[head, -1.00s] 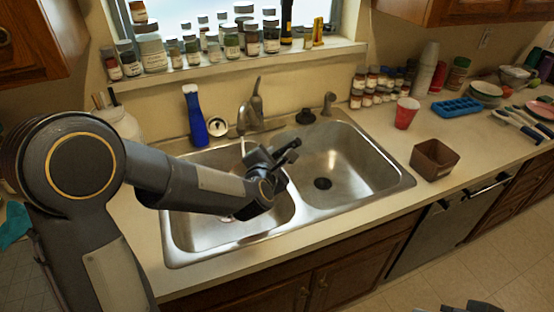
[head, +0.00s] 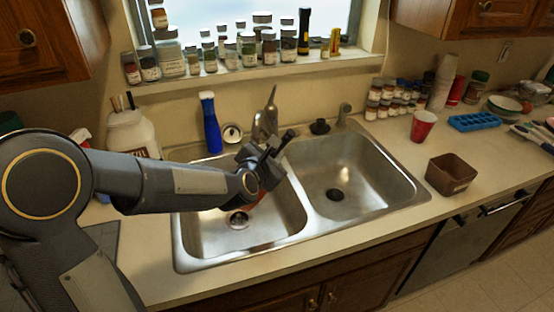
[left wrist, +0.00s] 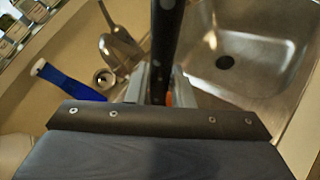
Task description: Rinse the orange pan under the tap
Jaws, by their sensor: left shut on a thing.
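My left gripper (head: 268,166) is over the left sink basin (head: 205,233), near the divider and in front of the tap (head: 266,122). It is shut on the dark handle of the orange pan, whose end sticks up past the fingers. Only a sliver of the orange pan (head: 258,200) shows below the gripper; the rest is hidden by my arm and hand. In the left wrist view the dark handle (left wrist: 166,45) runs up between the fingers, with a bit of orange beside it. I cannot tell whether water runs. My right gripper is not in view.
A blue bottle (head: 211,125) stands behind the left basin. The right basin (head: 365,175) is empty. A red cup (head: 423,126), a brown box (head: 450,174) and a blue tray (head: 474,122) stand on the right counter. Several jars (head: 245,50) line the sill.

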